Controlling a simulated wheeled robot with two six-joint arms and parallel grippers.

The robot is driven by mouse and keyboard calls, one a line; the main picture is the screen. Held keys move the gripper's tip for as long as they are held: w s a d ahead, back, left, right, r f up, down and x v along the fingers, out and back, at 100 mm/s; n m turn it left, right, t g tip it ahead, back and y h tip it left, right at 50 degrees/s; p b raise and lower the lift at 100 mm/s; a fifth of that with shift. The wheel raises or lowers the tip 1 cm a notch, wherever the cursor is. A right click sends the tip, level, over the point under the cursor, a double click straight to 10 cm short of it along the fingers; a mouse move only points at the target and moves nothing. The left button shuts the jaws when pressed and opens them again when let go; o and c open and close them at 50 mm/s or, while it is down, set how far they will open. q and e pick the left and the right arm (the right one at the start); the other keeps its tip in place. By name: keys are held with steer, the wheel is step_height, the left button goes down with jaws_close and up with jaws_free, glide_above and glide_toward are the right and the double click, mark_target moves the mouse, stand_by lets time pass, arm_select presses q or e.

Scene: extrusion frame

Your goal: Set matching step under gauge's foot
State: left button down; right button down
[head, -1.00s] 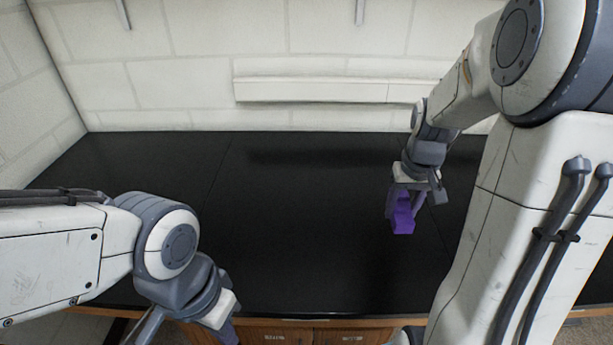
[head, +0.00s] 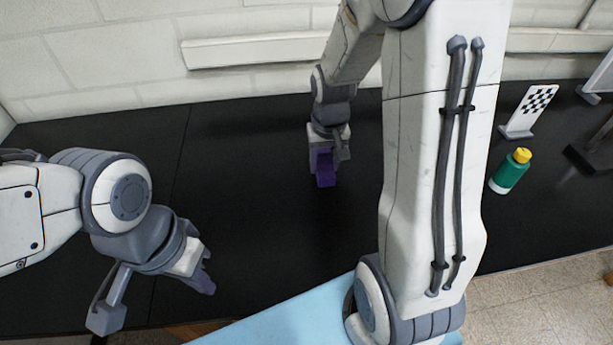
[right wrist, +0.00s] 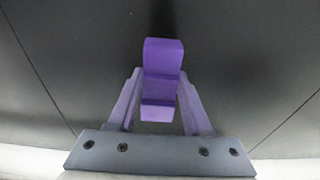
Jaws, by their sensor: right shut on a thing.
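A purple stepped block (right wrist: 162,72) is between the fingers of my right gripper (right wrist: 160,100) in the right wrist view. The gripper is shut on it. In the head view the purple block (head: 325,172) hangs from my right gripper (head: 326,160) over the black table; I cannot tell its height above the surface. My left gripper (head: 205,283) is at the lower left of the head view, over the table, and its finger opening is not clear. I cannot make out a gauge in these frames.
A green bottle with a yellow cap (head: 511,171) stands on the black table (head: 250,215) at the right. Behind it is a checkered plate on a stand (head: 531,108). A dark base (head: 590,158) is at the right edge. The table's middle is clear.

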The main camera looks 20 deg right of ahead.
mark_target(308, 189)
steer(key=a+f, duration=0.1)
steer(key=w+a+f, duration=0.1)
steer(key=a, duration=0.1)
steer(key=shift+w+a, duration=0.15)
steer(key=shift+f+p, duration=0.4)
steer(key=shift+f, duration=1.7)
steer(key=shift+f, duration=0.25)
steer(key=shift+c, duration=1.7)
jaws_free()
steer(key=shift+r, duration=0.1)
steer(key=shift+r, duration=0.1)
